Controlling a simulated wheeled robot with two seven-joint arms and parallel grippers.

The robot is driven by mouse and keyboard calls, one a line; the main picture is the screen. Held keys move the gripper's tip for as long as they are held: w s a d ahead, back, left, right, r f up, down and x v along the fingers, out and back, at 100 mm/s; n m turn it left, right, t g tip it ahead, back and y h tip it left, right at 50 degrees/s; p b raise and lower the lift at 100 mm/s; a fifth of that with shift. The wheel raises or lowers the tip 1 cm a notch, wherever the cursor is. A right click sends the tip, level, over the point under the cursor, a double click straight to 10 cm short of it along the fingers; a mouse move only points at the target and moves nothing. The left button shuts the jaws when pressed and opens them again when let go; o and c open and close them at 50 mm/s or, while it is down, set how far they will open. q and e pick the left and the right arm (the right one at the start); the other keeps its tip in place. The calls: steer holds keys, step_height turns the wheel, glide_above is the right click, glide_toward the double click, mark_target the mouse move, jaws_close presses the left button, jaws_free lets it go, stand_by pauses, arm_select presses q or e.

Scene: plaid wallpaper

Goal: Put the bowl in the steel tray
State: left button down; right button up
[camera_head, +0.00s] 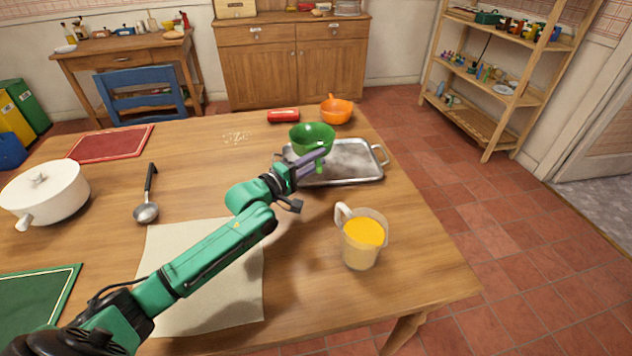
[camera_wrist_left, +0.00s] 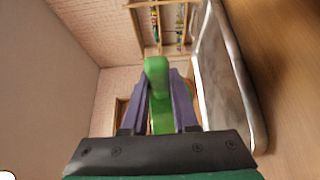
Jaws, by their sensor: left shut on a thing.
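The green bowl (camera_head: 311,137) is upright over the left back part of the steel tray (camera_head: 369,171). My left gripper (camera_head: 316,160) is shut on the bowl's near side, with purple fingers on either side of its green wall. In the left wrist view the green bowl (camera_wrist_left: 157,66) shows edge-on between the fingers (camera_wrist_left: 160,92), and the tray (camera_wrist_left: 225,90) lies to the right. The bowl appears held above the tray floor; the exact gap cannot be told. My right gripper is not in view.
A glass jug of orange liquid (camera_head: 362,240) stands in front of the tray. An orange bowl (camera_head: 336,110) and a red object (camera_head: 283,116) lie behind it. A white pot (camera_head: 45,194), a ladle (camera_head: 147,210) and a cloth (camera_head: 215,300) are to the left.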

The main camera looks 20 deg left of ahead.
arm_select(q)
step_height(320, 180, down, 6)
steer(key=shift+f+b, duration=0.25)
steer(key=shift+b, duration=0.3)
steer(key=shift+f, duration=0.25)
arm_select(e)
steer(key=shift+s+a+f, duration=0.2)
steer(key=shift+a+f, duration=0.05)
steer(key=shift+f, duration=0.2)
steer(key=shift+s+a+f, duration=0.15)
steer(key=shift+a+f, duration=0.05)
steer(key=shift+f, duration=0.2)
arm_select(q)
steer(key=c, duration=1)
jaws_free()
steer(key=shift+f, duration=0.1)
steer(key=shift+o, duration=0.2)
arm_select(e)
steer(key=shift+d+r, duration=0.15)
